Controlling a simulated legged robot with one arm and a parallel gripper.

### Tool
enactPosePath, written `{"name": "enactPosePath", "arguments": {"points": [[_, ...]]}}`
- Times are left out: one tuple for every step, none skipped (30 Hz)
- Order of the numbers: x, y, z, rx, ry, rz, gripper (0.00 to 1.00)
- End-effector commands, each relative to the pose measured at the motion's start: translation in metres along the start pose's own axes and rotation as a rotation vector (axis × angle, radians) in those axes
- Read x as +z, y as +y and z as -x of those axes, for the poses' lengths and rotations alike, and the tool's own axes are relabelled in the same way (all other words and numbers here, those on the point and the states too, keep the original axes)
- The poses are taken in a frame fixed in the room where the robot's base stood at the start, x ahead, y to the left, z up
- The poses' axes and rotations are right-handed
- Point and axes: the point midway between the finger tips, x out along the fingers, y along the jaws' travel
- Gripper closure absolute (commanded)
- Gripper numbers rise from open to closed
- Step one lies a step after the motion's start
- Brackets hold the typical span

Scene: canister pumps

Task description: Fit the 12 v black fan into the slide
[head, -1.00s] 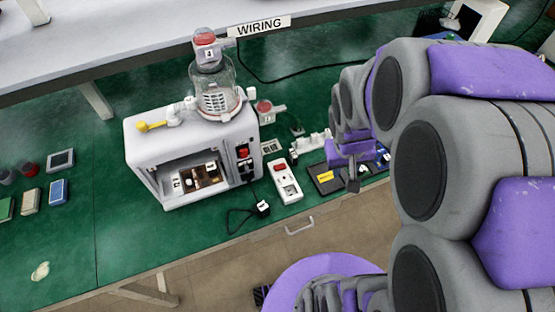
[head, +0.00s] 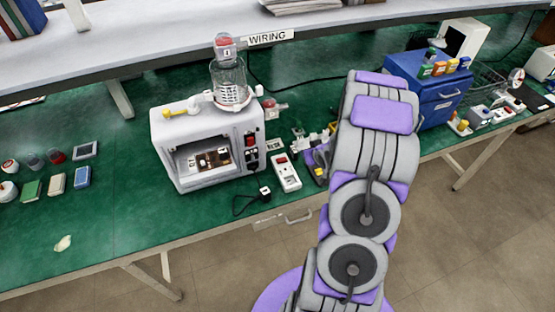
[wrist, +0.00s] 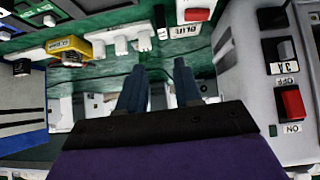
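My gripper (wrist: 159,67) shows in the wrist view with two blue-grey fingers apart and nothing visible between them. In the head view it is at the benchtop right of the white machine, largely hidden by my arm. The white machine (head: 165,135) has an open front bay holding a small brown and black assembly (head: 213,158) with a white label. I cannot tell whether this includes the slide. No black fan can be made out for certain. The machine's side, with black and red switches (wrist: 291,103), is close at the right of the wrist view.
A yellow-labelled block (wrist: 69,47) and white connectors (wrist: 122,44) lie beyond the fingers. A blue cabinet (head: 425,90) stands right. The shelf (head: 160,40) overhangs the back.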

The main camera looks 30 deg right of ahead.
Motion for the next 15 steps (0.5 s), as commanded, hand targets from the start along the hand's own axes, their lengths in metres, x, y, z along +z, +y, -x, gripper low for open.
{"name": "enactPosePath", "arguments": {"points": [[0.003,0.002,-0.003,-0.004,0.009,-0.009,0.66],[0.004,0.003,-0.004,-0.007,0.014,-0.012,0.66],[0.005,0.004,-0.006,-0.01,0.02,-0.015,0.66],[0.005,0.004,-0.008,-0.011,0.023,-0.016,0.66],[0.005,0.005,-0.01,-0.013,0.024,-0.017,0.66],[0.005,0.005,-0.014,-0.014,0.026,-0.017,0.66],[0.005,0.004,-0.018,-0.014,0.025,-0.017,0.66],[0.005,0.004,-0.022,-0.014,0.025,-0.016,0.66],[0.005,0.003,-0.029,-0.014,0.025,-0.015,0.66],[0.005,0.003,-0.034,-0.014,0.025,-0.015,0.66],[0.005,0.003,-0.04,-0.013,0.026,-0.014,0.66],[0.004,0.002,-0.047,-0.013,0.026,-0.013,0.66],[0.004,0.002,-0.053,-0.013,0.026,-0.013,0.66],[0.004,0.002,-0.058,-0.014,0.026,-0.013,0.66],[0.004,0.001,-0.065,-0.013,0.027,-0.014,0.66]]}}
